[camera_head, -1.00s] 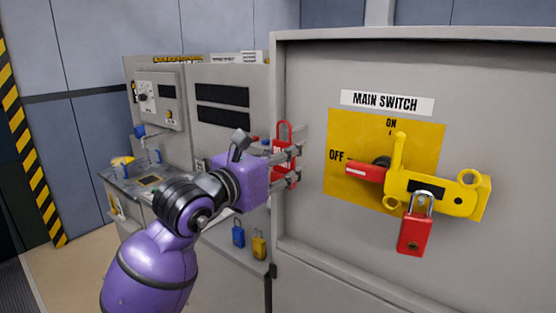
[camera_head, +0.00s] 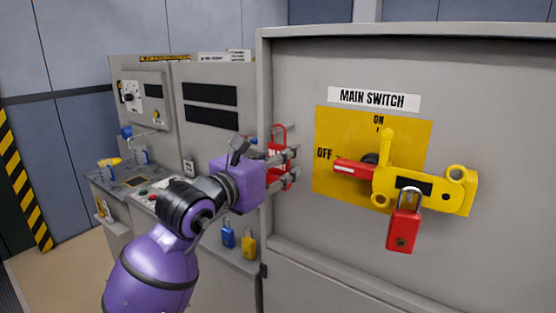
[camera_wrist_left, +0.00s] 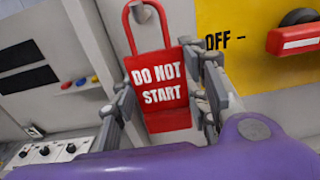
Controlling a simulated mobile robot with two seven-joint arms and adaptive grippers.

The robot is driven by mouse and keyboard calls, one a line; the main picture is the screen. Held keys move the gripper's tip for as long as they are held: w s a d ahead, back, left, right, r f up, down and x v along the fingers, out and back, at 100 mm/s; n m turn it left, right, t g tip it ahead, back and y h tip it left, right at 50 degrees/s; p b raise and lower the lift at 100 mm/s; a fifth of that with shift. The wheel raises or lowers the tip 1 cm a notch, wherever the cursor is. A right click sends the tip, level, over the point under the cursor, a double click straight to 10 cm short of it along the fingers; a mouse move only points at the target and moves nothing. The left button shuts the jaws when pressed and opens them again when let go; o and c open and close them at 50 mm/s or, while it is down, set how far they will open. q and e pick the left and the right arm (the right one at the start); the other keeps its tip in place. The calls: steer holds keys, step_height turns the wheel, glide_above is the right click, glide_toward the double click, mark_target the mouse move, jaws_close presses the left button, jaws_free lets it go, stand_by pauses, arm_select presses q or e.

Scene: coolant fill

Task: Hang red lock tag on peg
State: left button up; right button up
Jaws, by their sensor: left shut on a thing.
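The red lock tag (camera_head: 278,153), lettered DO NOT START, hangs upright with its loop at the top, beside the left edge of the main switch cabinet. My left gripper (camera_head: 288,168) is shut on the tag. In the left wrist view the tag (camera_wrist_left: 158,88) sits between the two fingers (camera_wrist_left: 165,100), with its loop above them. A small grey round end, perhaps the peg (camera_wrist_left: 141,14), shows inside the loop. I cannot tell whether the loop is around it or only in front of it. My right gripper is not in view.
The main switch handle (camera_head: 352,168) is at OFF, with a yellow hasp (camera_head: 425,190) and a red padlock (camera_head: 402,232) on it. A blue padlock (camera_head: 228,233) and a yellow padlock (camera_head: 248,244) hang below my arm. A control bench (camera_head: 115,180) stands at left.

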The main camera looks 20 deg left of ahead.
arm_select(q)
steer(key=o, duration=1.1)
